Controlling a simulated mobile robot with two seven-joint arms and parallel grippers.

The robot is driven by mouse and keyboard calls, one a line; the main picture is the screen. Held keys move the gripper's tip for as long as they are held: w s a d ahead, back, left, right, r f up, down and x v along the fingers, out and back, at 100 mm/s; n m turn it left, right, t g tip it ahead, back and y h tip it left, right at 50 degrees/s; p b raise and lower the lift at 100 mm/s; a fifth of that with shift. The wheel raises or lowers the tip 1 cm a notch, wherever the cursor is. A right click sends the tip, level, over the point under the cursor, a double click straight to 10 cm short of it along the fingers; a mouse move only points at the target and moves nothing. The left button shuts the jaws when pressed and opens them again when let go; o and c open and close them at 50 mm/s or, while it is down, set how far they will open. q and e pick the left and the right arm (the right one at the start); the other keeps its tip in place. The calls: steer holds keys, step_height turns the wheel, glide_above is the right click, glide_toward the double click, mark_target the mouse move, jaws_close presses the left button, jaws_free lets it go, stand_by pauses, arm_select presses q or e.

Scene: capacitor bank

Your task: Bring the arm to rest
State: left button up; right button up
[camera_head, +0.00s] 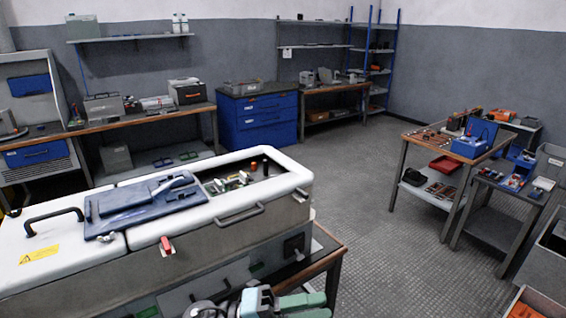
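My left gripper (318,306) is at the bottom edge of the head view, with green fingers pointing right. It is partly cut off, and I cannot tell whether the fingers are apart or shut. I see nothing clearly held in it. It is low, in front of the near side of the capacitor bank (239,220), a long grey case with a white top. My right gripper is not in view.
A blue cover-like piece (140,205) lies on the white top, left of an open compartment (238,178). Carts with tools (443,143) stand at right. A blue drawer cabinet (258,119) stands at the back. The middle floor (358,205) is clear.

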arm_select(q)
steer(key=s+a+f+n+t+y, duration=0.1)
steer(key=a+f+n+t+y, duration=0.7)
steer(key=n, duration=0.5)
steer(key=s+a+f+n+t+y, duration=0.2)
steer(key=a+f+n+t+y, duration=0.5)
steer(key=f+n, duration=0.5)
steer(key=s+a+f+n+g+y, duration=0.2)
steer(key=s+a+f+n+g, duration=0.1)
steer(key=s, duration=0.6)
steer(key=s+a+f+n+g+y, duration=0.2)
steer(key=s+a+f+n, duration=0.4)
steer(key=s+f, duration=0.4)
steer(key=shift+s+a+g+p, duration=0.2)
steer(key=shift+a+g+p, duration=0.15)
steer(key=shift+a+g, duration=0.2)
